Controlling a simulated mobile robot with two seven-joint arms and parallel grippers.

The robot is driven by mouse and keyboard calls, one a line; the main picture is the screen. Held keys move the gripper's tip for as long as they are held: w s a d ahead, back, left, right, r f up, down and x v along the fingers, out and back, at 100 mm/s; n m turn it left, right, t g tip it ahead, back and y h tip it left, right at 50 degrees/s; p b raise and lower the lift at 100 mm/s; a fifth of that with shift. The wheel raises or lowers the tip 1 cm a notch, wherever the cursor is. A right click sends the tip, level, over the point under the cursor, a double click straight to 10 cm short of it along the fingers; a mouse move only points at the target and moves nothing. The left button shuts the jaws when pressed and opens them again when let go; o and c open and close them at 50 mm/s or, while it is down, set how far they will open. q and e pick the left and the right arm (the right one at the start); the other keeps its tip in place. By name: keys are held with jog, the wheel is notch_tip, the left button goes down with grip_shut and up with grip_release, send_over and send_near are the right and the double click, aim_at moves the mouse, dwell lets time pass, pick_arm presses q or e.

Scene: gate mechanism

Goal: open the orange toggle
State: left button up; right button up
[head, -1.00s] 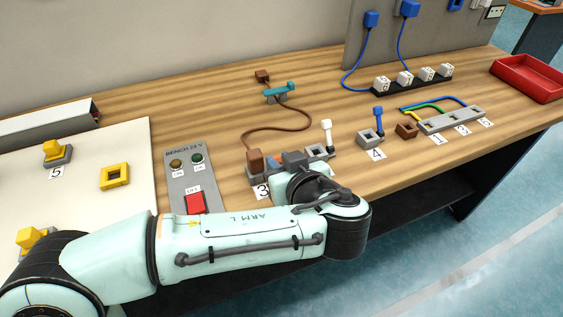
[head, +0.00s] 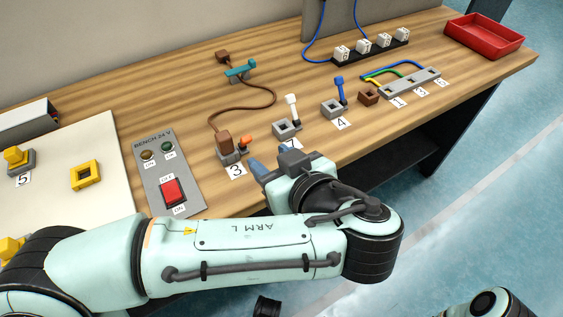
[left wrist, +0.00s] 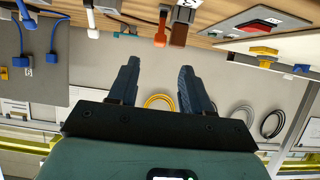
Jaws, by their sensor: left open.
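The orange toggle (head: 245,141) is a short orange lever on a grey base (head: 232,157) at the label 3, beside a brown block (head: 224,143) with a brown cable. It leans to the right in the head view. My left gripper (head: 270,157) is open and empty, at the bench's front edge, to the right and in front of the toggle and apart from it. In the left wrist view the toggle (left wrist: 160,31) hangs from the top, beyond the gap between the two open fingers (left wrist: 158,70). My right gripper is not in view.
A white toggle (head: 291,107) and a blue toggle (head: 340,90) stand to the right. A panel with a red switch (head: 173,191) lies to the left. A brown cable (head: 272,97) runs behind to a teal piece (head: 239,71). Bare wood lies between.

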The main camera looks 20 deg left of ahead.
pick_arm(q)
jog(key=shift+v, duration=1.7)
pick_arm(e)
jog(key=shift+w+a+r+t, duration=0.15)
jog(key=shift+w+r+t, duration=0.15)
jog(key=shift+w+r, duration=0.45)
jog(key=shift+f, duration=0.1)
